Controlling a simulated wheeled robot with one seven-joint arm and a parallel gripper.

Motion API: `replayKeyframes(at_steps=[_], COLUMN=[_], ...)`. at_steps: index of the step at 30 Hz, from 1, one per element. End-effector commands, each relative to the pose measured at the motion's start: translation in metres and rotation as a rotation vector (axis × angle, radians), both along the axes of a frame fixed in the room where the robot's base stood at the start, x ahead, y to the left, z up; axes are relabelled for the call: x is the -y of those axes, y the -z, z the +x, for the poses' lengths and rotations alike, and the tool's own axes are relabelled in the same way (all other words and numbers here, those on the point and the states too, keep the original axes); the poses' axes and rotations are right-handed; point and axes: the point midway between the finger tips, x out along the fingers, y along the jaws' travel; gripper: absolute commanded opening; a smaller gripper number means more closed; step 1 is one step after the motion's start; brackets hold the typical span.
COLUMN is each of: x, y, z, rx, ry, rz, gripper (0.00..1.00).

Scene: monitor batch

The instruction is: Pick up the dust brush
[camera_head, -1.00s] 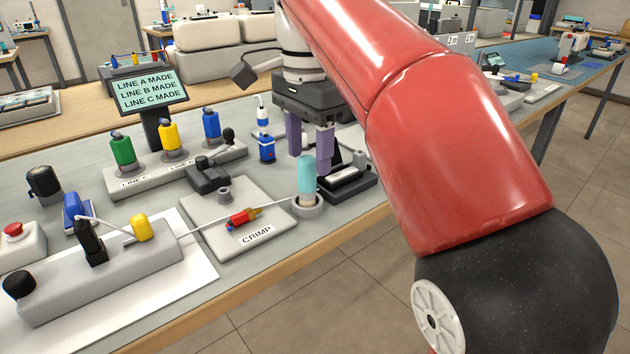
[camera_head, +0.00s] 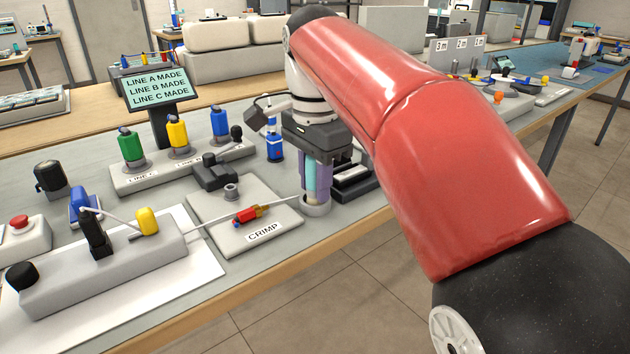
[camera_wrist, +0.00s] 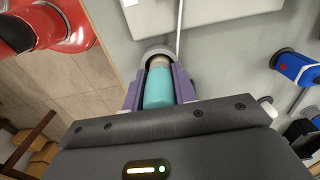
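The dust brush shows as a teal rounded handle (camera_head: 310,176) with a pale lower part, standing upright in a small grey round holder (camera_head: 316,208) at the bench's front edge. My gripper (camera_head: 317,182) is above the holder, pointing down, with its purple fingers on either side of the handle. In the wrist view the handle (camera_wrist: 159,88) sits snugly between both fingers, with no clear gap. The brush's lower end is hidden inside the holder.
A grey CRIMP plate (camera_head: 225,238) with a red and yellow tool lies left of the holder. A black and white device (camera_head: 355,183) is close on its right. A blue bottle (camera_head: 274,145) stands behind. The bench edge is just in front.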

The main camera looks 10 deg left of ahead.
Motion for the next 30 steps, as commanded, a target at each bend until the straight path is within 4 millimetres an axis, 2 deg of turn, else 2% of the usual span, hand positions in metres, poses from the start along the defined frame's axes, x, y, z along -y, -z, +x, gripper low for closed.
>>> replayKeyframes(at_steps=[1, 5, 11, 16, 20, 24, 30], x=[0.0, 0.0, 0.0, 0.0, 0.0, 0.0, 0.0], y=[0.0, 0.0, 0.0, -0.009, -0.026, -0.054, -0.083], z=[0.0, 0.0, 0.0, 0.001, 0.001, 0.001, 0.002], rx=[0.0, 0.0, 0.0, 0.002, 0.003, 0.003, 0.002], ry=[0.0, 0.0, 0.0, 0.0, 0.001, 0.001, 0.003], rz=[0.0, 0.0, 0.0, 0.001, 0.002, 0.002, 0.001], gripper=[0.21, 0.04, 0.04, 0.04, 0.04, 0.04, 0.04])
